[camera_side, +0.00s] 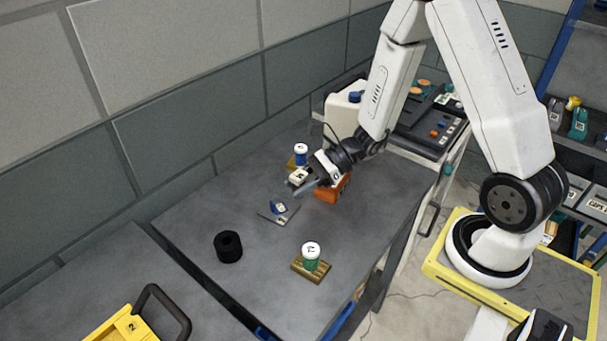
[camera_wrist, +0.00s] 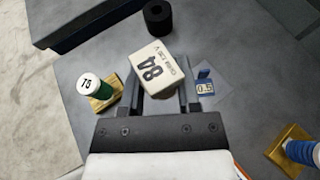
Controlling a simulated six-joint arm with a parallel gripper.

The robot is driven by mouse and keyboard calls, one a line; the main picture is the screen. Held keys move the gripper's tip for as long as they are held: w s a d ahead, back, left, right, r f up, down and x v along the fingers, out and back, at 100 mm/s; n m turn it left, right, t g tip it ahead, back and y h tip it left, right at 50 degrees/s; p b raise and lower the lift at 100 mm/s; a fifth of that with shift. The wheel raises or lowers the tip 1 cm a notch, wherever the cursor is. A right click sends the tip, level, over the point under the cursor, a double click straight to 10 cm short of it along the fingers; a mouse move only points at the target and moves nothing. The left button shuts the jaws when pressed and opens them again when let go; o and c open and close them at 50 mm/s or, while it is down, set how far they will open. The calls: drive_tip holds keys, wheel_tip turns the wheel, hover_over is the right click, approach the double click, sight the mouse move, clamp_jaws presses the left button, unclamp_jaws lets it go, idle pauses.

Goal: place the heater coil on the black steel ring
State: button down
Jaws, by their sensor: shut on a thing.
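In the side view the heater coil (camera_side: 297,176) is in my gripper (camera_side: 304,184), above the back part of the grey table. The black steel ring (camera_side: 228,246) is a thick, short black cylinder with a hole in its top. It lies on the table to the left of and nearer than my gripper, apart from it. The ring (camera_wrist: 158,14) also shows at the top of the wrist view.
A grey plate with a blue item (camera_side: 279,209) lies between gripper and ring. A blue one (camera_side: 301,154) stands behind. An orange object (camera_side: 331,190) is beside my gripper. Table around the ring is clear.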

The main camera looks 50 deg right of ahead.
drive_tip(key=w+a+r, duration=0.1)
drive_tip(key=w+a, duration=0.3)
drive_tip(key=a, duration=0.3)
drive_tip(key=r, duration=0.2)
hover_over(227, 241)
drive_tip(key=shift+f, duration=0.15)
drive_tip(key=shift+f, duration=0.1)
drive_tip(key=shift+f, duration=2.15)
drive_tip(key=shift+f, duration=1.75)
drive_tip(key=shift+f, duration=0.1)
